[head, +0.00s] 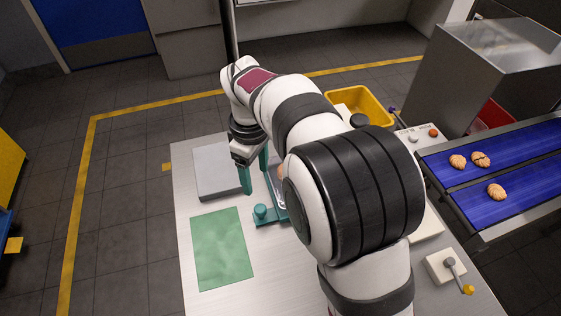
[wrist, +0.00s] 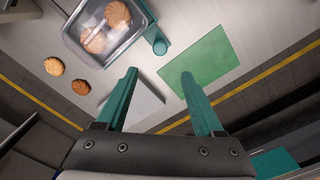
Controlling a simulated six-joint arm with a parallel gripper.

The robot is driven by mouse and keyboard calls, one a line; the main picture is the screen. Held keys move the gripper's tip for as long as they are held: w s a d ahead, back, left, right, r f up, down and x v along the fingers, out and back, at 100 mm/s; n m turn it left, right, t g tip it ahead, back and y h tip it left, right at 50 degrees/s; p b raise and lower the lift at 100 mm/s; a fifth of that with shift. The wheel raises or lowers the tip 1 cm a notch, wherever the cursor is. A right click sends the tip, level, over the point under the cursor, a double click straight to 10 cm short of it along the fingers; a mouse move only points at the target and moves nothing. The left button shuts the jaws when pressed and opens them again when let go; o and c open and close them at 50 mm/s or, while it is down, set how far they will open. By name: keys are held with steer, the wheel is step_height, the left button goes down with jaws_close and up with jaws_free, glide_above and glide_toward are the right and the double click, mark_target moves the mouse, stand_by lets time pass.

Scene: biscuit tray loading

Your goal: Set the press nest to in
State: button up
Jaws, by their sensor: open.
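A teal piece with a round knob (head: 261,211), which I take to be the press nest's handle, lies on the bench at the front end of a clear tray (wrist: 68,36). The knob also shows in the wrist view (wrist: 159,45). The tray holds biscuits (wrist: 117,14), seen through its clear wrap or lid. My arm hides most of the nest and tray in the head view. My gripper (head: 256,178) is open and empty, with its teal fingers pointing down just behind the knob. In the wrist view the gap between the fingertips (wrist: 159,75) lies near the knob, apart from it.
A grey plate (head: 212,160) and a green mat (head: 222,250) lie on the bench to the left. Two loose biscuits (wrist: 53,66) lie beside the tray. A lever box (head: 440,268), a button panel (head: 418,140), a yellow bin (head: 375,108) and a blue conveyor (head: 520,160) stand right.

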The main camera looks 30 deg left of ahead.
mark_target(260, 208)
step_height(260, 208, down, 14)
steer(key=shift+r, duration=0.2)
jaws_close()
stand_by(1.3)
